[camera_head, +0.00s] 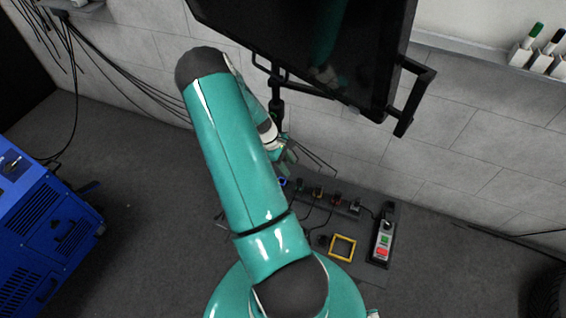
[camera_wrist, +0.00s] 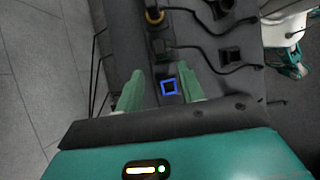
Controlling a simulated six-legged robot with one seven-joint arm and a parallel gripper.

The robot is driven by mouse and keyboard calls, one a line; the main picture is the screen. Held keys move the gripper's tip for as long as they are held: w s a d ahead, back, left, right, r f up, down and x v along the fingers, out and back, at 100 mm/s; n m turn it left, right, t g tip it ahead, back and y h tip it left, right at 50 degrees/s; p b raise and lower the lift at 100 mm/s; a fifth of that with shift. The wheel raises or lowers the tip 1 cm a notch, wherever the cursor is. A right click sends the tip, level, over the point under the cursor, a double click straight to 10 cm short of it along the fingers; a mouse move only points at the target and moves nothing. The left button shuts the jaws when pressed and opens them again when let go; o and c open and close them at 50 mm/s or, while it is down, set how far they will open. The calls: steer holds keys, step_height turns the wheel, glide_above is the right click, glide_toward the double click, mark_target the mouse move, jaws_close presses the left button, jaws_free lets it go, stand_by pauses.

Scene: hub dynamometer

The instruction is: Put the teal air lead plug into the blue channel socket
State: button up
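The blue channel socket is a small square with a blue rim around a dark opening, seen in the wrist view (camera_wrist: 170,87) on a dark panel. It also shows in the head view (camera_head: 283,182), just below my gripper (camera_head: 287,160). In the wrist view my gripper (camera_wrist: 160,80) has its two green fingers apart, with the blue socket visible between them. I see nothing held between the fingers. A dark plug with a cable (camera_wrist: 162,46) sits just beyond the blue socket. I cannot make out a teal mark on any plug, so the teal air lead plug is not identified.
Several dark plugs with cables stand in a row along the panel (camera_head: 318,220). A yellow square frame (camera_head: 343,247) and a box with green and red buttons (camera_head: 383,244) lie to the right. A monitor (camera_head: 310,45) hangs above. A blue machine (camera_head: 40,225) stands at left.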

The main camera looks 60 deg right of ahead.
mark_target(298, 179)
steer(key=shift+x, duration=4.55)
steer(key=shift+a, duration=0.1)
steer(key=shift+c, duration=0.5)
jaws_close()
steer(key=shift+r, duration=0.2)
steer(key=shift+r, duration=1.95)
